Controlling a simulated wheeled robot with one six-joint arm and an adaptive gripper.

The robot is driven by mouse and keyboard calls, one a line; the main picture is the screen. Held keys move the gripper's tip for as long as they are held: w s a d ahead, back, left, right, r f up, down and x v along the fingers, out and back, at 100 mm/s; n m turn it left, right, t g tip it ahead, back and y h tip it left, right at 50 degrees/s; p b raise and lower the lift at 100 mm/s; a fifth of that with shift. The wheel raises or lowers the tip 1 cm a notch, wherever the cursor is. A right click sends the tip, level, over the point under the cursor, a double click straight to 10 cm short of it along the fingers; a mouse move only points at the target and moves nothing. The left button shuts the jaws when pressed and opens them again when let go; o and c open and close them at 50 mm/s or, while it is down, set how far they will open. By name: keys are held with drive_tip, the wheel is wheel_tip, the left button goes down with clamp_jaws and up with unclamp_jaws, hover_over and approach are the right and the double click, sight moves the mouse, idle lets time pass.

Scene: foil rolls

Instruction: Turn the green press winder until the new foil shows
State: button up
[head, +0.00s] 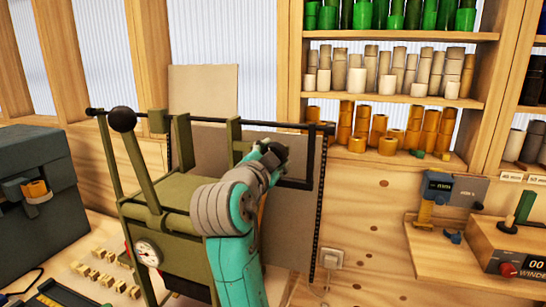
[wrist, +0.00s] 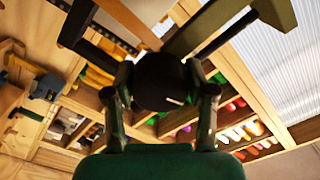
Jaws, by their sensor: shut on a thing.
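The olive green press (head: 178,190) stands at the left centre in the head view. A black bent crank bar (head: 314,160), seemingly its winder, is on the press's right side. My gripper (head: 272,156) is at the crank, and my arm covers part of the press. In the wrist view my gripper (wrist: 164,92) has its two fingers on either side of a dark round knob (wrist: 160,72) and is shut on it. The knob has a small white mark. I cannot tell whether any foil shows.
A lever with a black ball (head: 122,119) rises at the press's left. A dark grey box (head: 40,200) stands at far left. Shelves hold green, beige and orange rolls (head: 375,125). A small bench (head: 440,250) with devices is at right. A plain board (head: 204,92) stands behind.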

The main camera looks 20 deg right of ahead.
drive_tip(key=m, duration=1)
drive_tip(key=shift+r, duration=0.1)
drive_tip(key=shift+m, duration=0.5)
drive_tip(key=o, duration=1.2)
drive_tip(key=shift+a, duration=0.1)
drive_tip(key=v, duration=1.2)
drive_tip(key=shift+c, duration=0.2)
